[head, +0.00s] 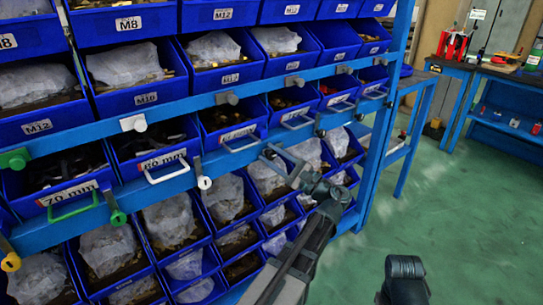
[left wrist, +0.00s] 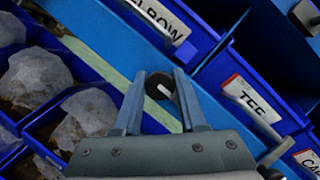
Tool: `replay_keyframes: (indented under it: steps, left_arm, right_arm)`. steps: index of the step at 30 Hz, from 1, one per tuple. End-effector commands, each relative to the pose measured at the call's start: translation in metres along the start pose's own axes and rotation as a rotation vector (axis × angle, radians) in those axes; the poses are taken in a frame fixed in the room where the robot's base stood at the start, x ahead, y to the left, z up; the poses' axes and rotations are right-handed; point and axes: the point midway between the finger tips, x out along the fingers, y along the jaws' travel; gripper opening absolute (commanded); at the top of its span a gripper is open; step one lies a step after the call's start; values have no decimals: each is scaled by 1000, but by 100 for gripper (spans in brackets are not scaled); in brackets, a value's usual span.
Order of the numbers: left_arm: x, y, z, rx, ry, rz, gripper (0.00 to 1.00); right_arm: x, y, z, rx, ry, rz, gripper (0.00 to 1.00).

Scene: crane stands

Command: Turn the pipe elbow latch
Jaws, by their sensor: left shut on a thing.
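The pipe elbow bin's label (left wrist: 160,20), ending in "ELBOW", shows at the top of the left wrist view. A dark round latch (left wrist: 156,80) with a small pale bar sits on the blue rail below it. My left gripper (left wrist: 162,88) has one finger on each side of the latch and is shut on it. In the head view my left gripper (head: 272,156) reaches the lower blue rail and hides the latch. The pipe elbow bin seems to be the one with a pale handle (head: 240,144) just left of it.
A bin labelled "TEE" (left wrist: 252,98) stands to the right. A white latch (head: 204,183) and a green latch (head: 118,218) sit on the same rail. Bins with bagged parts (head: 168,220) fill the row below. Open green floor (head: 460,220) lies to the right.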

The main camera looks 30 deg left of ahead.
Motion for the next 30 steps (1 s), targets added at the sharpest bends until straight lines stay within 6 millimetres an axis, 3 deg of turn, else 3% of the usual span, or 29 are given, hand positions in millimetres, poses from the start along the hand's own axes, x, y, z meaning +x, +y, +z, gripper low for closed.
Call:
replay_keyframes:
  steps: [14, 30]
  left_arm:
    - [0, -1, 1, -63, 1, 29, 0]
    - [1, -3, 3, -493, 0, 207, 0]
  right_arm:
    - [-6, 0, 0, 0, 0, -1, 50]
    - [-43, 3, 3, 2, 0, -7, 50]
